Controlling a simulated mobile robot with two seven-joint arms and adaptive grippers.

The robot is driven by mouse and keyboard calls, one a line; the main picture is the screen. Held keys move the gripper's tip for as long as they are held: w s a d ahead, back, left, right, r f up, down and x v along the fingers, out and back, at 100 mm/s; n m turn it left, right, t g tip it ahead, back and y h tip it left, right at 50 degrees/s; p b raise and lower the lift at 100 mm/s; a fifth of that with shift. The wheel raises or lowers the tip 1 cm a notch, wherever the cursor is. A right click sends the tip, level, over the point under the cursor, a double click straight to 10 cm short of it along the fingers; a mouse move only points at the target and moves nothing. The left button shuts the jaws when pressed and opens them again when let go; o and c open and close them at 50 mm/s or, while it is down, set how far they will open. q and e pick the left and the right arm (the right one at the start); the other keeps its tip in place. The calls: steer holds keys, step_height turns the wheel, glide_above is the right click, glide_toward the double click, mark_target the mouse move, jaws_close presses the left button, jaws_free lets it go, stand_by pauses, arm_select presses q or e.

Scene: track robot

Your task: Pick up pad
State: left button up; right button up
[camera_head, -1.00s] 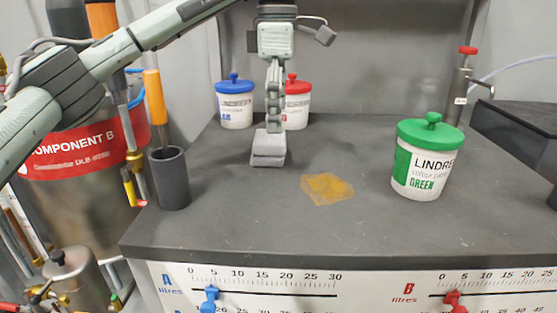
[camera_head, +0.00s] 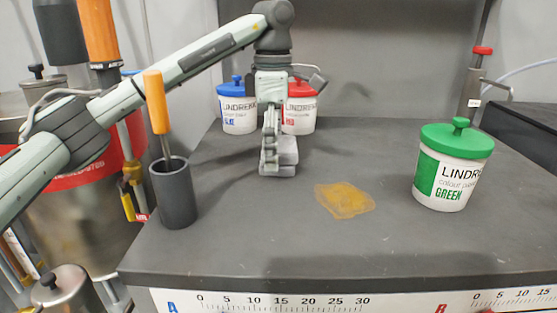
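The pad (camera_head: 287,155) is a light grey block on the dark grey worktop, left of an orange-brown spill (camera_head: 344,201). My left gripper (camera_head: 269,163) points straight down at the pad, its fingertips at the pad's height near the worktop. The near finger covers the pad's left part. The fingers show edge-on, so I cannot tell whether they are open around the pad or shut on it. The pad appears to rest on the worktop. My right gripper is not in view.
Blue-lidded (camera_head: 237,109) and red-lidded (camera_head: 299,111) tubs stand behind my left gripper. A green-lidded tub (camera_head: 452,168) stands at the right. A dark cup (camera_head: 174,195) holding an orange-handled tool (camera_head: 155,101) stands at the left edge. The front middle worktop is clear.

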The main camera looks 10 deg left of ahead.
arm_select(q)
steer(key=c, duration=0.8)
steer(key=shift+c, duration=0.2)
